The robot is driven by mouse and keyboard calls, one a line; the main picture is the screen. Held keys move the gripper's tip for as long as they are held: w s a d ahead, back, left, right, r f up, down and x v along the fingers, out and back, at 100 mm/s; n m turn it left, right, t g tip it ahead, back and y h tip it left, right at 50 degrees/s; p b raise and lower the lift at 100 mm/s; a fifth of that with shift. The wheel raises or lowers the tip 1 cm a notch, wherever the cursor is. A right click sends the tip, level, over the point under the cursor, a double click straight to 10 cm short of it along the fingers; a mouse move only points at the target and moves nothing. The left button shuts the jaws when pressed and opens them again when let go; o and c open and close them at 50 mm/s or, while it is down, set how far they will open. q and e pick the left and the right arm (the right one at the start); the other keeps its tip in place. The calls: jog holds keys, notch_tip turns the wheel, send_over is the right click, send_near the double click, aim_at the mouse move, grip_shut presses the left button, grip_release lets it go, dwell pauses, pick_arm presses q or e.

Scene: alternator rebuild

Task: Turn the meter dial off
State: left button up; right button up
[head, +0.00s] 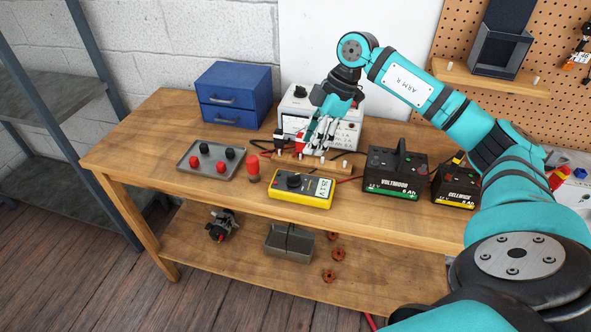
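The meter (301,189) is yellow and black and lies on the bench top near its front edge. Its round dark dial (293,180) is on the left part of its face, and a lit display (320,187) is on the right. The display's digits are too small to read surely, and so is the dial's setting. My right gripper (318,149) hangs above and behind the meter, apart from the dial, with its fingers pointing down near a wooden block. I cannot tell how far its fingers are apart. My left gripper is out of view.
A grey tray (185,172) with red and black caps lies left, beside a red object (253,169). Behind are a blue drawer box (233,88) and a white bench device (350,135).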

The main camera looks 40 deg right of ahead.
aim_at(294, 175)
jog(key=p+x, duration=0.1)
jog(key=x, duration=0.9)
jog(key=shift+a+f, duration=0.15)
grip_shut()
